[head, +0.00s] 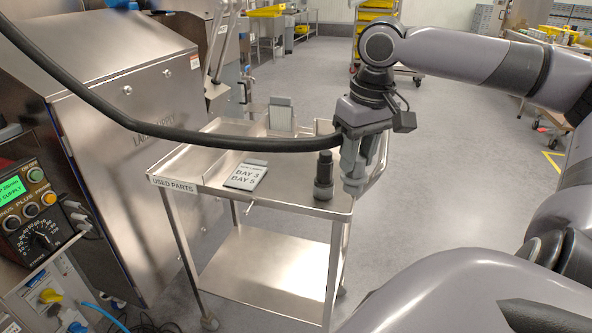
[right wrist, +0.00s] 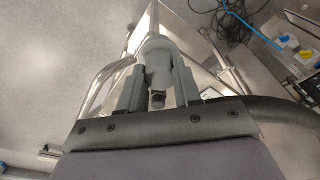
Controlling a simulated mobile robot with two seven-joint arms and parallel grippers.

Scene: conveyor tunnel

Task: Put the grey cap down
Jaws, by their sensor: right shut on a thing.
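My right gripper (head: 354,177) is shut on the grey cap, near the right front corner of the steel cart (head: 285,201). The grey cap (right wrist: 157,55) shows between both fingers in the right wrist view, as a pale grey round part. In the head view the fingers mostly hide it, and its height over the cart top is hard to tell. A dark cylinder with a grey foot (head: 324,174) stands upright on the cart, just left of the gripper. My left gripper is not in view.
A thick black hose (head: 200,136) crosses from upper left to the right gripper. A "BAY 3 BAY 5" card (head: 246,176) lies on the cart, which is labelled "USED PARTS". The cart's front middle is bare. A steel cabinet (head: 140,170) stands left.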

